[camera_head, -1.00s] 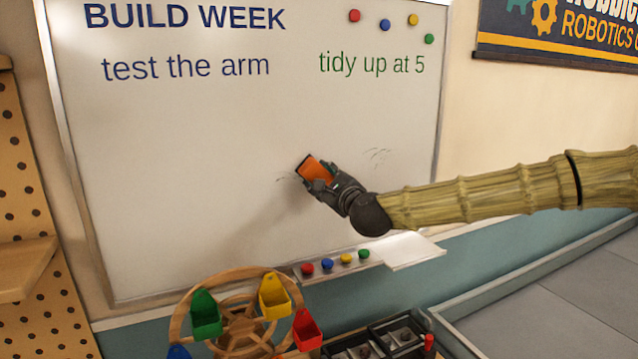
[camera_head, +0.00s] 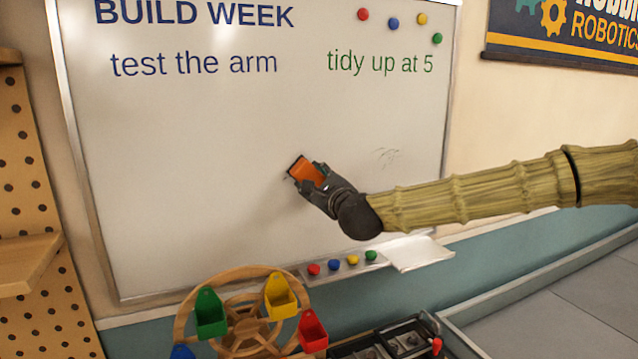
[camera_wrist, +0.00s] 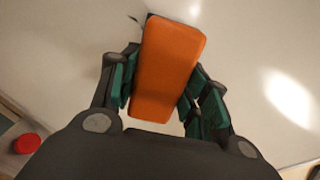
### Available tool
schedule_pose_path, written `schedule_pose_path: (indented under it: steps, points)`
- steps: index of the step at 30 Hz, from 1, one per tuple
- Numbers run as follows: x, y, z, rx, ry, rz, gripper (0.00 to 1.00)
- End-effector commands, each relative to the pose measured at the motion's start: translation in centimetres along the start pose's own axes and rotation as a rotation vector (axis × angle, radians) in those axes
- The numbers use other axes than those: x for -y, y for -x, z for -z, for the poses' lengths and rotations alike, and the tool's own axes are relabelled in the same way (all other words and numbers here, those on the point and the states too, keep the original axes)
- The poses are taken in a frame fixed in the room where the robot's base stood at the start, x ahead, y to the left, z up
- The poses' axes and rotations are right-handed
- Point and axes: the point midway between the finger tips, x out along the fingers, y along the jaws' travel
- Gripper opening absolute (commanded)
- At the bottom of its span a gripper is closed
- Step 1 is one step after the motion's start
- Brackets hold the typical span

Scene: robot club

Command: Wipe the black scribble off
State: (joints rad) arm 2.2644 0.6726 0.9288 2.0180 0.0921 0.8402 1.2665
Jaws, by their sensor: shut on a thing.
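A small dark mark (camera_wrist: 134,18) shows at the far edge of the eraser in the wrist view. My gripper (camera_head: 314,180) is shut on an orange eraser with a dark underside (camera_head: 306,170). The eraser also fills the middle of the wrist view (camera_wrist: 167,70), between both fingers. It is at the board's surface; whether it presses on it I cannot tell. The board under the eraser is hidden.
Blue lettering (camera_head: 195,63) and green lettering (camera_head: 380,63) stand above, with several round magnets at the top right. A tray (camera_head: 385,262) with coloured magnets and a white cloth or paper (camera_head: 418,253) runs below. A wooden wheel (camera_head: 245,320) with coloured buckets stands in front.

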Motion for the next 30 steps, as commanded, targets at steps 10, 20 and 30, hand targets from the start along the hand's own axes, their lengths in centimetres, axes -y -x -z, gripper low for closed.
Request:
schedule_pose_path:
  steps: [10,20,30]
  points:
    - [-1.7,-0.2,-1.5,0.001,0.001,0.0,0.27]
    - [-2.6,-0.3,-2.6,0.0,0.001,0.0,0.27]
    - [-4.0,-0.2,-3.8,0.001,0.001,-0.001,0.27]
